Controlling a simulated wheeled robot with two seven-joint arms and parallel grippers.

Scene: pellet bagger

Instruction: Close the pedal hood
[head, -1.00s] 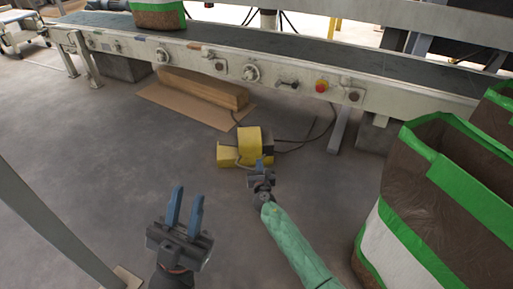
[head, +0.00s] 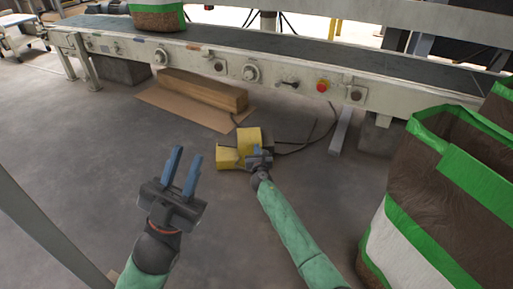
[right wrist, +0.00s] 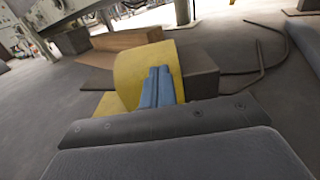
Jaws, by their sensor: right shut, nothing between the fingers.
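The yellow pedal hood (head: 247,139) stands on the floor in front of the conveyor, joined to a lower yellow pedal base (head: 227,157). In the right wrist view the curved yellow hood (right wrist: 138,70) rises tilted up, with a dark block beside it. My right gripper (head: 259,153) is at the hood's near side, its blue fingers (right wrist: 158,86) together and empty. The fingers overlap the hood in the right wrist view; I cannot tell whether they touch it. My left gripper (head: 182,170) is open and empty over bare floor at the left.
A conveyor (head: 290,75) with knobs and a red button (head: 322,86) runs across the back. A wooden beam (head: 203,90) lies on cardboard before it. Large green-edged bags (head: 440,190) stand at the right. A dark cable runs right from the pedal.

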